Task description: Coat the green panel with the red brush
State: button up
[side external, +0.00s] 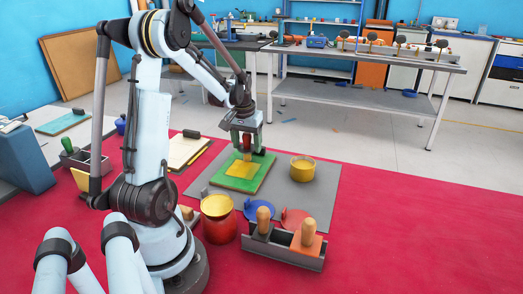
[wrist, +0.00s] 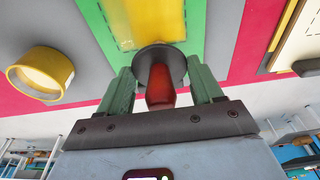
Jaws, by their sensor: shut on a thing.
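The green panel (side external: 262,167) lies on a grey mat, with a yellow patch (side external: 236,170) over its middle. My gripper (side external: 247,136) is above the panel, pointing down. It is shut on the red handle of the red brush (side external: 247,144), whose lower end is over or on the yellow patch; contact is hard to tell. In the wrist view the red handle (wrist: 160,88) sits between my green fingers, with a dark round collar beyond it. The bristles are hidden there. The green panel (wrist: 196,30) and yellow patch (wrist: 140,20) show beyond the collar.
On the grey mat (side external: 315,200), a yellow tub (side external: 302,170) stands right of the panel. Nearer are a red pot with yellow inside (side external: 219,218), blue (side external: 252,208) and red flat pieces (side external: 293,218), and a tray with wooden-handled tools (side external: 282,255). Red tabletop to the right is clear.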

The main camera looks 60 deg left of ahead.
jog(key=shift+s+a, duration=0.5)
jog(key=shift+s, duration=0.1)
jog(key=shift+s+d, duration=3.2)
jog(key=shift+d, duration=0.1)
jog(key=shift+s+d+r, duration=0.15)
notch_tip(320, 180, up, 8)
jog(key=w+d+r+m, duration=0.1)
jog(key=w+d+m, duration=0.2)
jog(key=d, duration=0.5)
jog(key=w+d+r+m, duration=0.2)
jog(key=w+d, duration=0.3)
jog(key=d, duration=0.3)
jog(key=w+d+r+m+h, duration=0.1)
jog(key=w+d+r+m, duration=0.1)
jog(key=d, duration=0.6)
jog(key=shift+w+d+m+t, duration=0.2)
jog(key=shift+w+m+t, duration=0.1)
jog(key=shift+w+m, duration=0.65)
